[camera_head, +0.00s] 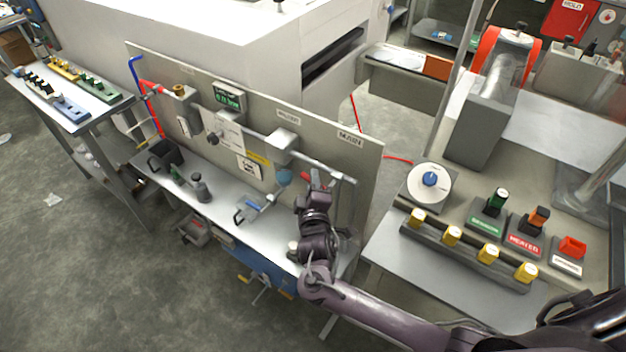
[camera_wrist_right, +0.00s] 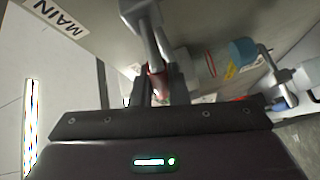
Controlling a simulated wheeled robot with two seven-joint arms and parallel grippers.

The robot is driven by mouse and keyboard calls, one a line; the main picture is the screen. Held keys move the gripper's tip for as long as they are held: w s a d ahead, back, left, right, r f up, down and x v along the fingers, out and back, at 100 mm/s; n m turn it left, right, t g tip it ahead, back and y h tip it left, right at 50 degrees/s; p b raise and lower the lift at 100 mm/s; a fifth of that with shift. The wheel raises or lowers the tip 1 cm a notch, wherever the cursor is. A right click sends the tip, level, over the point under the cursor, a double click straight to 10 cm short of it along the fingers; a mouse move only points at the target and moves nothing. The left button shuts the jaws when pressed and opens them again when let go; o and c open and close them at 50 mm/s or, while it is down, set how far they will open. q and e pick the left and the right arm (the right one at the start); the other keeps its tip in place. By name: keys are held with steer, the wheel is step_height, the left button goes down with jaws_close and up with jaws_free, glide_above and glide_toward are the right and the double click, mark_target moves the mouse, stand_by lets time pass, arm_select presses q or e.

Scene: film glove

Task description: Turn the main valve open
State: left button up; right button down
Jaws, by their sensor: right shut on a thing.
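The main valve's red handle (camera_head: 305,177) is on the pipe at the right end of the upright panel (camera_head: 365,165), below the MAIN label (camera_head: 350,137). My right gripper (camera_head: 317,182) is at that handle and hides part of it. In the right wrist view, the red handle (camera_wrist_right: 157,84) is between the fingers of my right gripper (camera_wrist_right: 157,95), which are shut on it below the grey pipe fitting (camera_wrist_right: 148,30). The MAIN label (camera_wrist_right: 55,15) is at the upper left there. How far the handle is turned is hard to tell. My left gripper is not in view.
A blue round part (camera_head: 284,177) hangs on the pipework just left of my right gripper. A dark bottle (camera_head: 201,188) and a black bin (camera_head: 166,154) stand on the bench. At right, a console (camera_head: 420,262) carries a dial and several yellow knobs.

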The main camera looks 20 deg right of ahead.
steer(key=n+g+p, duration=0.1)
steer(key=p, duration=0.2)
steer(key=shift+f+n+p, duration=0.1)
steer(key=shift+n+p, duration=0.2)
steer(key=shift+p, duration=0.05)
steer(key=shift+f+n+g+p, duration=0.3)
steer(key=shift+g+p, duration=0.1)
steer(key=shift+f, duration=0.15)
steer(key=c, duration=1.4)
jaws_free()
steer(key=b+v, duration=0.1)
steer(key=v, duration=0.6)
steer(key=shift+s, duration=0.35)
